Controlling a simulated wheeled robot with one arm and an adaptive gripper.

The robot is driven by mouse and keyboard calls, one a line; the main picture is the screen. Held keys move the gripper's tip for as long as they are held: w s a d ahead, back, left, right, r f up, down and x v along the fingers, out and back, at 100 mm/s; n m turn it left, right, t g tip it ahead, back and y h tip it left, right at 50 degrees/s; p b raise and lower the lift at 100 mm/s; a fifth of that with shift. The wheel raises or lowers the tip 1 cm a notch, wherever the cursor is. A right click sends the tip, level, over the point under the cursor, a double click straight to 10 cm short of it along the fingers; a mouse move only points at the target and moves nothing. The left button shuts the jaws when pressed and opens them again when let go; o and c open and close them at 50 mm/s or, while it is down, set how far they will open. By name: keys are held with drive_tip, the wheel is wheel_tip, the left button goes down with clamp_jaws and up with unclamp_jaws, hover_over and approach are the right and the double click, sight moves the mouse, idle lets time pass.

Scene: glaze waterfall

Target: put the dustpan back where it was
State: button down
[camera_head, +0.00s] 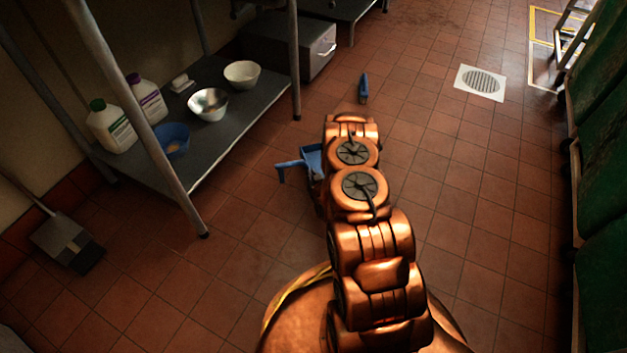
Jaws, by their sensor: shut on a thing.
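A blue dustpan (311,157) shows just left of my arm, partly hidden by it. A blue piece, likely part of it, sticks out to its left, over the floor. My gripper (318,188) is mostly hidden behind my arm; only a dark sliver shows beside the blue dustpan, and it is shut on it. The fingertips cannot be made out. A small blue handled item (363,88), perhaps a hand brush, lies on the tiles beyond my arm, apart from the dustpan.
A metal shelf (240,113) at left holds bowls and bottles; its front leg (198,215) reaches the floor. A long-handled grey pan or broom (66,242) leans at the left wall. A floor drain (480,83) and green bins (603,160) are right. Tiles between are clear.

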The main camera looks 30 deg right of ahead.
drive_tip(key=shift+w+d+f, duration=0.1)
drive_tip(key=shift+w+d, duration=0.4)
drive_tip(key=shift+d, duration=0.1)
drive_tip(key=shift+w+d+f+b, duration=0.15)
drive_tip(key=shift+f+b, duration=0.15)
drive_tip(key=shift+b, duration=0.2)
wheel_tip(320, 180, down, 3)
drive_tip(key=shift+r+b, duration=0.1)
drive_tip(key=shift+b, duration=0.8)
drive_tip(key=c, duration=1.3)
unclamp_jaws()
